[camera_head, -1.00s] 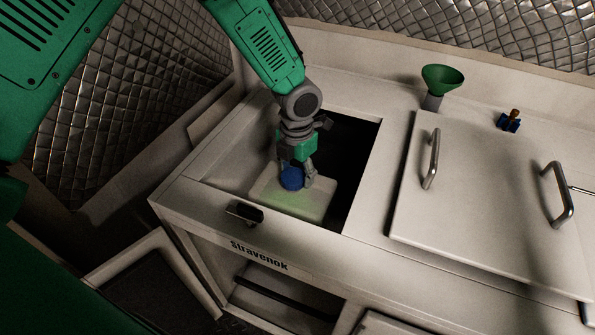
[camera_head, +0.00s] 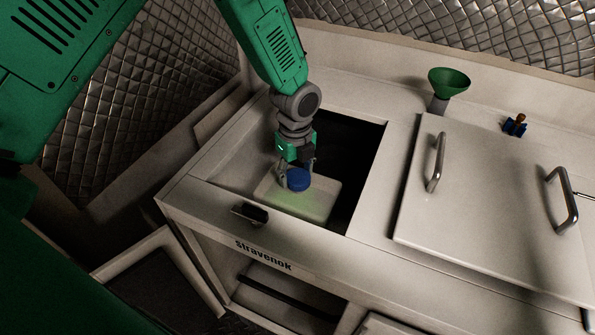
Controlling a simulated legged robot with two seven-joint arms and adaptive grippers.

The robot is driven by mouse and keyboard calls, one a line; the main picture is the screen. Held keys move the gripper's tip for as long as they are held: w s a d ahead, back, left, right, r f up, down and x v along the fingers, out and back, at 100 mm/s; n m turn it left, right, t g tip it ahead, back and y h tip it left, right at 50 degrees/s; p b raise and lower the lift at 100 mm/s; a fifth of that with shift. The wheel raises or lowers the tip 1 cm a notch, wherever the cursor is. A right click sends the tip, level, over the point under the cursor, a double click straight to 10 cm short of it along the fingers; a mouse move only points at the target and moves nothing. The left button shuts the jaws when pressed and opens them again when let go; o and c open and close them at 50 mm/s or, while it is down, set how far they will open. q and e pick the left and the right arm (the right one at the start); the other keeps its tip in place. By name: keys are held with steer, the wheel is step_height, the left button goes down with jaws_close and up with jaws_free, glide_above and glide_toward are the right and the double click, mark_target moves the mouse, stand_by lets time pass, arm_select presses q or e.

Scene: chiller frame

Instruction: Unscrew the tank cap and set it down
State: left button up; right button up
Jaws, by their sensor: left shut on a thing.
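The blue tank cap (camera_head: 299,180) is round and sits at the top of a pale tank (camera_head: 310,207) inside the open well of the chiller frame. My left gripper (camera_head: 296,175) comes down from above, its fingers shut on the cap from both sides. Whether the cap is still seated on the tank or slightly lifted cannot be told. My right gripper is not in view.
A closed lid (camera_head: 490,200) with two metal handles covers the right side. A green funnel (camera_head: 449,82) and a small blue-and-brown part (camera_head: 514,125) stand on the back ledge. A dark latch (camera_head: 249,213) is on the front rim. The ledge between them is clear.

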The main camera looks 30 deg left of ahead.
arm_select(q)
steer(key=o, duration=1.2)
steer(key=shift+s+f, duration=0.15)
steer(key=shift+s, duration=0.05)
steer(key=shift+d, duration=0.1)
steer(key=shift+w, duration=0.1)
steer(key=m, duration=0.2)
steer(key=shift+d+m, duration=0.15)
steer(key=shift+m, duration=0.25)
steer(key=m, duration=0.5)
steer(key=shift+w+d, duration=0.1)
steer(key=shift+w, duration=0.1)
steer(key=m, duration=0.7)
steer(key=shift+w+d, duration=0.1)
steer(key=shift+d, duration=0.1)
steer(key=c, duration=1.2)
steer(key=shift+c, duration=0.2)
